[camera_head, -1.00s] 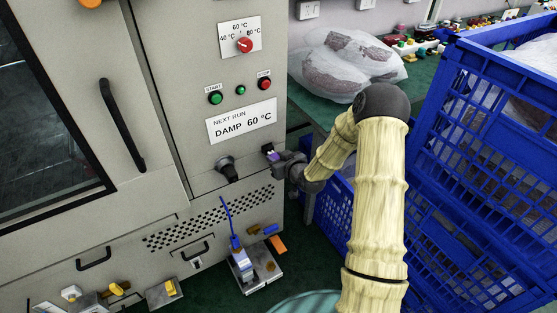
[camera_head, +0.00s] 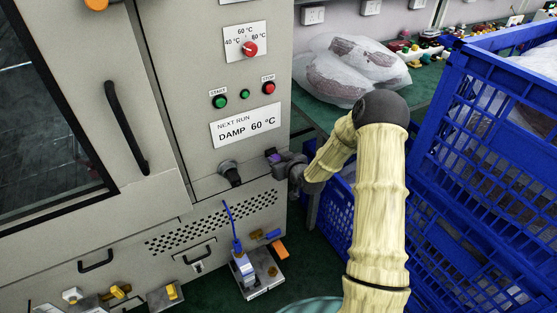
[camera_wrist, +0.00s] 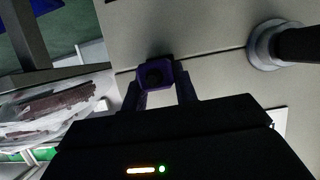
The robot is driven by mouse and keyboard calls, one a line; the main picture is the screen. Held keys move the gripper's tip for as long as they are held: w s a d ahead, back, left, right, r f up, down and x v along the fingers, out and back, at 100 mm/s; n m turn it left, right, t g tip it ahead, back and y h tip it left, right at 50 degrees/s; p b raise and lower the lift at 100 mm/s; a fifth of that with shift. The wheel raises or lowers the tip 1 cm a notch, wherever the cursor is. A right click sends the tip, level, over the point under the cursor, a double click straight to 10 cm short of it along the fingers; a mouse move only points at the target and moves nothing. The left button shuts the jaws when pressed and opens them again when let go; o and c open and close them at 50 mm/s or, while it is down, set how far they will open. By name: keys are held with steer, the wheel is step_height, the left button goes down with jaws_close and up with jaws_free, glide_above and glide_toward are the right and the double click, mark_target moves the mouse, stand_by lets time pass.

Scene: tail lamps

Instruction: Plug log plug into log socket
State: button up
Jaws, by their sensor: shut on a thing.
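My gripper (camera_head: 278,162) is at the front panel of the grey machine, just right of a dark knob, near the panel's right edge. In the wrist view, its two fingers (camera_wrist: 158,98) are closed on a small purple block-like piece (camera_wrist: 155,73) with a dark round middle, which I take for the log plug. The purple piece also shows as a small patch at the gripper tip in the head view (camera_head: 272,155). It is close to the panel; I cannot tell whether it touches. I cannot make out a log socket; it may be hidden behind the gripper.
The dark knob (camera_head: 230,172) sticks out left of my gripper and also shows in the wrist view (camera_wrist: 270,45). Blue crates (camera_head: 480,130) stand right of my arm. Bagged items (camera_head: 350,68) lie on the green bench behind. A small stand with a blue cable (camera_head: 258,272) is below.

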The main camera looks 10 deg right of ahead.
steer(key=o, duration=1.1)
steer(key=shift+c, duration=0.2)
steer(key=v, duration=1.7)
steer(key=shift+s, duration=0.2)
steer(key=shift+r, duration=0.1)
